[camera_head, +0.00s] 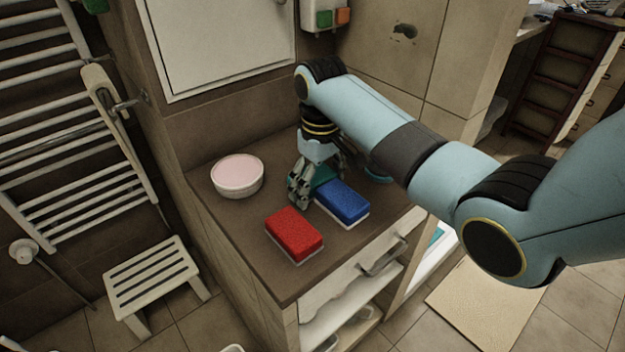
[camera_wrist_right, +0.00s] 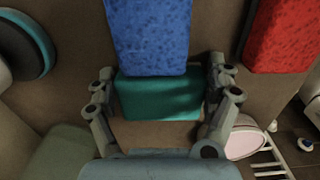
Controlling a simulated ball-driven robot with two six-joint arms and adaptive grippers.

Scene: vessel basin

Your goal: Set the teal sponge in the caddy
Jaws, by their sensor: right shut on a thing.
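The teal sponge (camera_wrist_right: 160,98) lies between the fingers of my right gripper (camera_wrist_right: 160,82) in the wrist view, right beside the blue sponge. In the head view my right gripper (camera_head: 303,186) points down at the counter and is shut on the teal sponge (camera_head: 324,176), which is largely hidden behind the fingers and the blue sponge. A white holder on the wall (camera_head: 308,20) contains a green and an orange block and looks like the caddy; its top is cut off. My left gripper is not in view.
A blue sponge (camera_head: 342,202) and a red sponge (camera_head: 294,234) lie on the brown counter (camera_head: 240,226) near the gripper. A white bowl (camera_head: 237,182) stands left. A round blue-grey thing (camera_head: 378,178) is partly hidden behind my arm. A white wall panel (camera_head: 225,40) is behind.

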